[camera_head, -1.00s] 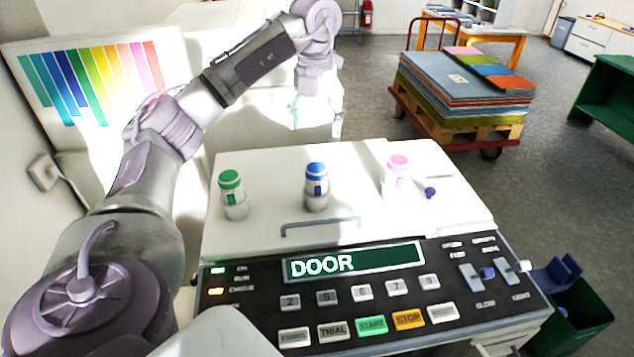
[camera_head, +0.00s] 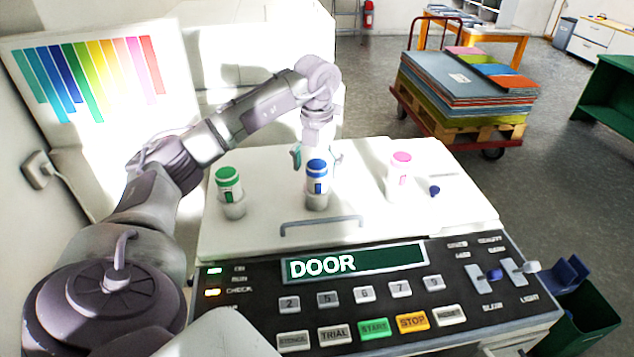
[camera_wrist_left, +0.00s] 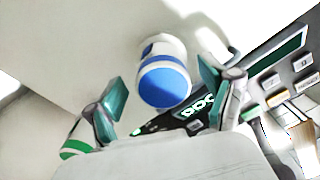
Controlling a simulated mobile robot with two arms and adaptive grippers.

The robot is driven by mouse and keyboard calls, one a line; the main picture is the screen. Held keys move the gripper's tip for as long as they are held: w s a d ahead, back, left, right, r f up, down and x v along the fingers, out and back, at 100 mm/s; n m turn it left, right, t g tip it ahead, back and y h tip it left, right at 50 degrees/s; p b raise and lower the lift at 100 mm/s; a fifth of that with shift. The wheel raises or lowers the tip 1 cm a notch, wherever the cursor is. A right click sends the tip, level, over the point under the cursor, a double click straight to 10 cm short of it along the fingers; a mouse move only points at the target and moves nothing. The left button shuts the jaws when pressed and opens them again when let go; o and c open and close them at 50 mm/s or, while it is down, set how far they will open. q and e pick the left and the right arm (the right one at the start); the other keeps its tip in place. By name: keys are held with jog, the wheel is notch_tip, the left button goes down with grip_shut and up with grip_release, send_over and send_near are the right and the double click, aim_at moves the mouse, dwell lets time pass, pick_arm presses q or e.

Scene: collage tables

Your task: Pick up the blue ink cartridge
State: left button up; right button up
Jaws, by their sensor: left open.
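The blue ink cartridge (camera_head: 316,183) stands upright on the white top of the machine, between the green-capped cartridge (camera_head: 229,185) and the pink-capped cartridge (camera_head: 401,172). My left gripper (camera_head: 316,156) is just above and behind it in the head view. In the left wrist view the blue cap of the cartridge (camera_wrist_left: 164,82) shows between the two teal fingertips of the left gripper (camera_wrist_left: 160,92), which are spread apart and appear clear of it. The left gripper is open and empty. My right gripper is not in view.
The machine's front panel (camera_head: 375,300) has buttons, sliders and a display reading DOOR. A handle (camera_head: 320,222) lies in front of the cartridges. A green bin (camera_head: 590,318) and a loaded cart (camera_head: 455,130) are farther right.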

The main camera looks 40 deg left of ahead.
aim_at(316, 188)
pick_arm(q)
notch_tip(316, 188, down, 2)
jog(key=shift+s+d+f+p, duration=0.15)
jog(key=shift+f+p, duration=0.05)
jog(key=shift+p, duration=0.15)
jog(key=shift+f, duration=0.55)
jog(key=c, duration=1.3)
jog(key=shift+c, duration=0.3)
jog(key=shift+r, duration=0.2)
